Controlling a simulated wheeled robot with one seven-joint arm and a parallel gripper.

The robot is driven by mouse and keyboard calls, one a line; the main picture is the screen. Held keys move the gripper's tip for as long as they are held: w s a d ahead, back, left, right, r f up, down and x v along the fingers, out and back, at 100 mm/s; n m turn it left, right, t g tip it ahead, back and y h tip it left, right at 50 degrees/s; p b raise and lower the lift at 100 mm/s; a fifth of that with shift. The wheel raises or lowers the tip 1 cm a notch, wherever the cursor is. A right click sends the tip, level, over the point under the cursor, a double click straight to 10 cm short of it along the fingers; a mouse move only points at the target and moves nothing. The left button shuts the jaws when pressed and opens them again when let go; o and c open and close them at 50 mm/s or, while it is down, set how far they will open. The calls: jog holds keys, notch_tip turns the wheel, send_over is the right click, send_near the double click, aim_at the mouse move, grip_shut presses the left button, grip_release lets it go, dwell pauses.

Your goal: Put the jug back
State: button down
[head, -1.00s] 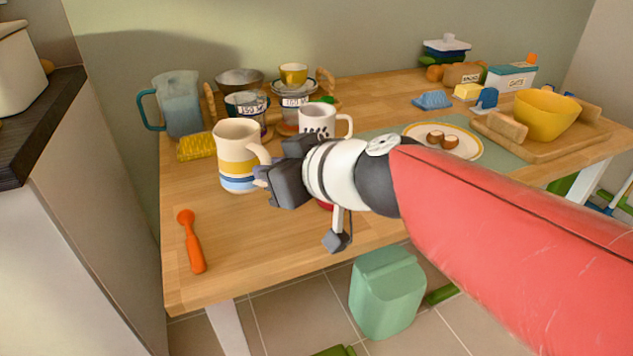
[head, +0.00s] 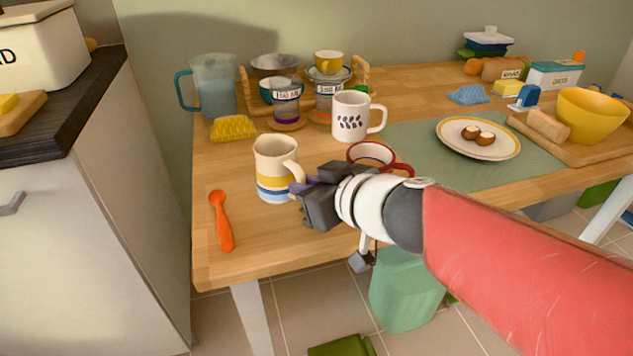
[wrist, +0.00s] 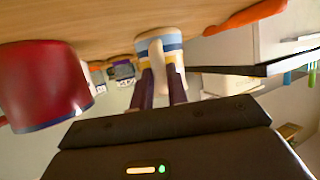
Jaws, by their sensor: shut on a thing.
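The cream jug (head: 273,165) with yellow and blue stripes is upright at the left front of the table. My gripper (head: 302,190) is at its right side, shut on its handle. In the wrist view, which is upside down, the jug (wrist: 172,46) is between my finger pads (wrist: 163,92). Its base is at or just above the tabletop; I cannot tell if it touches. The fingertips are partly hidden in the head view.
An orange spoon (head: 222,220) lies left of the jug. A red-rimmed mug (head: 372,156) stands close behind my gripper, with a white mug (head: 352,117) beyond. Bare wood lies around the jug.

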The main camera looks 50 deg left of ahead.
jog(key=c, duration=1.4)
grip_release()
jog(key=shift+o, duration=0.2)
jog(key=shift+r, duration=0.1)
jog(key=shift+r+p, duration=0.2)
jog(key=shift+p, duration=0.3)
jog(key=b+v, duration=0.1)
jog(key=v, duration=1.1)
jog(key=w+d+f+m+t+h, duration=0.2)
jog(key=w+d+f+m+h, duration=0.15)
jog(key=d, duration=0.55)
jog(key=w+d+f+m+t+h, duration=0.2)
jog(key=w+d+f+m, duration=0.2)
jog(key=d, duration=0.5)
jog(key=d+f+m+h, duration=0.2)
jog(key=d+m, duration=0.1)
jog(key=d, duration=0.4)
jog(key=s+d+f+m+t+h, duration=0.1)
jog(key=d+f+m+h, duration=0.1)
jog(key=d, duration=0.6)
jog(key=s+d+f+m+h, duration=0.1)
jog(key=d+f+m+h, duration=0.1)
jog(key=d+m, duration=0.3)
jog(key=shift+d+f+t+h, duration=0.3)
jog(key=shift+d+h, duration=0.55)
jog(key=shift+d, duration=0.35)
jog(key=shift+m, duration=0.25)
